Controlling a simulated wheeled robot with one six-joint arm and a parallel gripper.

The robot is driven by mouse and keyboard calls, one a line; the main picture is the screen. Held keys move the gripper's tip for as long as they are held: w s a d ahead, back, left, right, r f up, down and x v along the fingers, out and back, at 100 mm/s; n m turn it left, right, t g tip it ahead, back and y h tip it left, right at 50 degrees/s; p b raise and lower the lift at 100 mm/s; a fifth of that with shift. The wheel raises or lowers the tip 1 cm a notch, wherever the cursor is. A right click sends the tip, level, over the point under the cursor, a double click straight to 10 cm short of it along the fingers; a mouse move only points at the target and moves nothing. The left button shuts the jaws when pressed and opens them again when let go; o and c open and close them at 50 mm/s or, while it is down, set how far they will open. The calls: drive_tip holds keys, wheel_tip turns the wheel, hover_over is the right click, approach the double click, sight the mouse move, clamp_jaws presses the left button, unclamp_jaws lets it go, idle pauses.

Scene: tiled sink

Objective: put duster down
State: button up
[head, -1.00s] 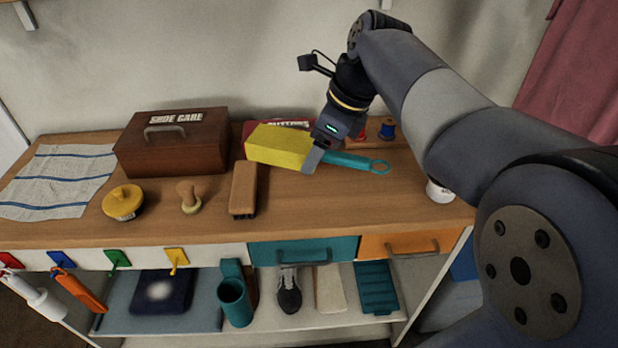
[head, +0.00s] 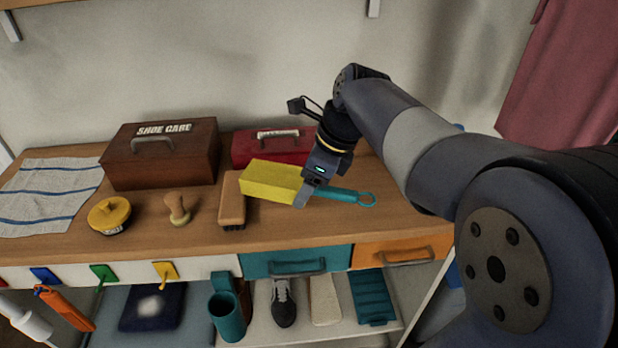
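The duster has a yellow block head (head: 270,182) and a teal handle with a ring end (head: 345,196). My gripper (head: 302,196) is shut on the duster where the handle meets the head. The head points left and the handle right. The duster is low over the wooden worktop (head: 290,222), just right of a wooden brush (head: 232,200). I cannot tell whether its underside touches the worktop. One gripper finger and part of the handle are hidden.
A brown shoe care box (head: 160,165) and a red box (head: 265,148) stand behind. A yellow tin (head: 108,215), a wooden knobbed tool (head: 178,208) and a striped cloth (head: 45,195) lie left. The worktop's front strip below the duster is clear.

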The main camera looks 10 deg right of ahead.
drive_tip(key=shift+f, duration=0.25)
drive_tip(key=o, duration=0.9)
drive_tip(key=shift+r, duration=0.3)
drive_tip(key=p+v, duration=0.2)
drive_tip(key=v, duration=1)
drive_tip(key=shift+r+p, duration=0.3)
